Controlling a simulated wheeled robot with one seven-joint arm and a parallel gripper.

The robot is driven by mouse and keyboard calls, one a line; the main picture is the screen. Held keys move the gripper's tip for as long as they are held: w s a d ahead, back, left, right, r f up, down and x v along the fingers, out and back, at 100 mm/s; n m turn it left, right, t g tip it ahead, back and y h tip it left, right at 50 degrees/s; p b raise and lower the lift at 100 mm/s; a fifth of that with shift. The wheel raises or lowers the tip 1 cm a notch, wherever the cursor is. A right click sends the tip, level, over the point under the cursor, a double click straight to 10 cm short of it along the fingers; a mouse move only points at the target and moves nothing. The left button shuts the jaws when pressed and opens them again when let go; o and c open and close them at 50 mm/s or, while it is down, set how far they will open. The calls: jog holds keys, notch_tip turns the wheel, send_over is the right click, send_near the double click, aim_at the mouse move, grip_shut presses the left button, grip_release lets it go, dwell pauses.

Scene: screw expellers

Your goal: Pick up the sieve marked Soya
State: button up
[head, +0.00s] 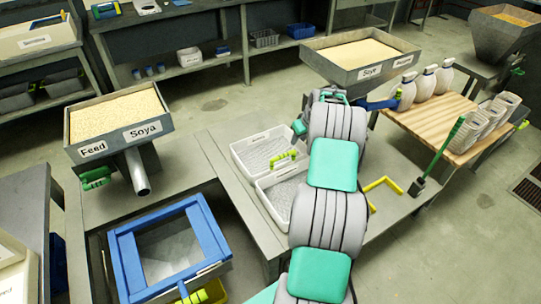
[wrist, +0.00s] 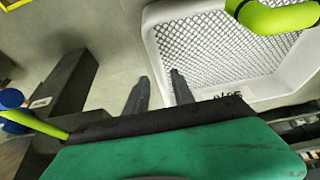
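Two white mesh-bottomed sieves sit side by side on the grey bench, a back one (head: 247,160) and a front one (head: 270,208), with a yellow-green handle (head: 285,159) between them. In the wrist view one white sieve (wrist: 220,45) fills the upper right, with a thick lime handle (wrist: 280,17). Its upside-down label (wrist: 227,96) is partly cut off and may read Soya. My gripper (wrist: 159,77) is open, its two dark fingers apart and appearing either side of the sieve's left wall; I cannot tell their height.
A seed hopper (head: 118,112) marked Feed and Soya stands left, another (head: 362,55) behind my arm. A blue-framed bin (head: 170,250) is in front. A wooden table (head: 440,120) holds bottles.

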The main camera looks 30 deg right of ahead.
jog(key=shift+x, duration=0.85)
jog(key=shift+w, duration=0.1)
grip_shut()
jog(key=shift+r, duration=0.1)
dwell(0.5)
